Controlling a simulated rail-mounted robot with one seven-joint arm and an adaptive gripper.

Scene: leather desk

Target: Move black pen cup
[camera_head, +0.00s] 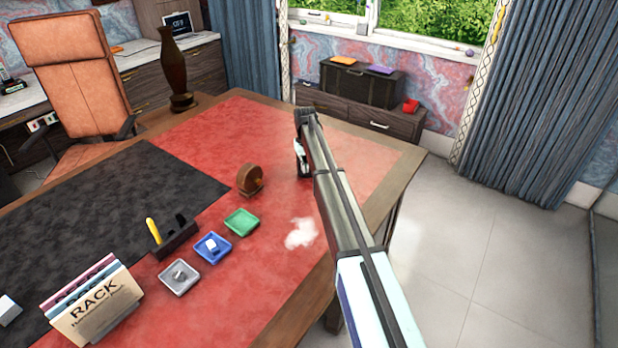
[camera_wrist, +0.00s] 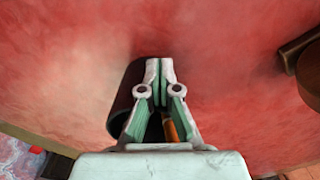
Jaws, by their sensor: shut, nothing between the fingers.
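The black pen cup (camera_wrist: 121,108) shows in the wrist view as a dark rounded shape behind and to the left of my gripper (camera_wrist: 160,68). An orange pen-like thing (camera_wrist: 170,130) shows between the finger linkages; I cannot tell whether it stands in the cup. My gripper's fingertips are together with nothing between them. The fingers overlap the cup in the picture, and I cannot tell whether they touch it. In the head view my gripper (camera_head: 299,152) is low over the red desktop's right part, and my arm hides most of that spot, so the cup is not clear there.
A round wooden piece (camera_head: 250,179) stands to the left on the red leather desktop (camera_head: 255,125). Green (camera_head: 241,222), blue (camera_head: 212,248) and grey (camera_head: 179,278) trays, a black organizer (camera_head: 177,240) and a rack (camera_head: 95,305) lie nearer. A brown vase (camera_head: 175,65) stands at the far corner.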

